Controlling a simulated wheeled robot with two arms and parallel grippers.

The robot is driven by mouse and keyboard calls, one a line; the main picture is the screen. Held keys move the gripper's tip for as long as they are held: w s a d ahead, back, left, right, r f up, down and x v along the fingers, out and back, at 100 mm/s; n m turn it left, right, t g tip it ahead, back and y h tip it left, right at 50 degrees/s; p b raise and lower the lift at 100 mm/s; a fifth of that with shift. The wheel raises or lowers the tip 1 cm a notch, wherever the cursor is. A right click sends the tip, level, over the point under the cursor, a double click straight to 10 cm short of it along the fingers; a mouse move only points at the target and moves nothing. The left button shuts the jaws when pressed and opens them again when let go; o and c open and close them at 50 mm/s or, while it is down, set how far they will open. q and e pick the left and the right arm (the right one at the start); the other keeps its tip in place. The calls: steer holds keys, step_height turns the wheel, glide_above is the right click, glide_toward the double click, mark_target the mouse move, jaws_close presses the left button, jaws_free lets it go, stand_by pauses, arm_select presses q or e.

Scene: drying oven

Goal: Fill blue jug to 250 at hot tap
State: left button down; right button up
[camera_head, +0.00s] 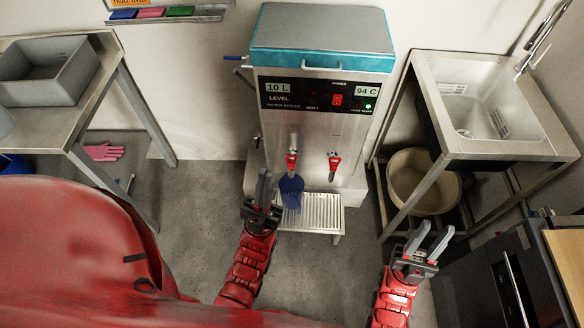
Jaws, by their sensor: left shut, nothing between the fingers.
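The blue jug (291,188) stands on the slotted drip tray (327,213) at the front of the steel water boiler, below the left red-handled tap (292,162). I cannot make out its scale or any water in it. A second red-handled tap (333,162) is to the right. My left gripper (264,180) is shut and empty, just left of the jug; I cannot tell whether it touches it. My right gripper (428,236) is open and empty, in front of the sink stand, well right of the drip tray.
The boiler (283,117) shows "10 L" and "94 C" with a lit green lamp. A steel sink (475,107) stands at right, with a beige basin (418,183) beneath. A steel table with a grey tub (45,72) is at left. Pink gloves (103,152) lie below it.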

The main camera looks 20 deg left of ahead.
mark_target(291, 160)
arm_select(q)
steer(key=w+d+f+m+g+b, duration=0.35)
steer(key=f+b, duration=0.25)
steer(key=f, duration=0.2)
steer(key=w+d+f+m+g+y+b, duration=0.1)
steer(key=w+d+f+m+g+b, duration=0.15)
steer(key=w+d+f+b, duration=0.4)
steer(key=w+d+f+m+g+b, duration=0.2)
steer(key=w+d+f+g+b, duration=0.15)
steer(key=f, duration=0.55)
steer(key=w+a+f+m+g+y+b, duration=0.1)
steer(key=w+a+f+g+y+b, duration=0.2)
steer(key=f+y+b, duration=0.55)
steer(key=s+a+f+n+g+y+b, duration=0.1)
steer(key=a+f+y+b, duration=0.4)
steer(key=a+f, duration=0.3)
steer(key=a+y, duration=0.1)
steer(key=a, duration=0.3)
steer(key=shift+n, duration=0.4)
steer(key=shift+y, duration=0.25)
steer(key=b+x, duration=0.1)
steer(key=x, duration=1.3)
steer(key=shift+f+b, duration=0.2)
steer(key=shift+b, duration=0.15)
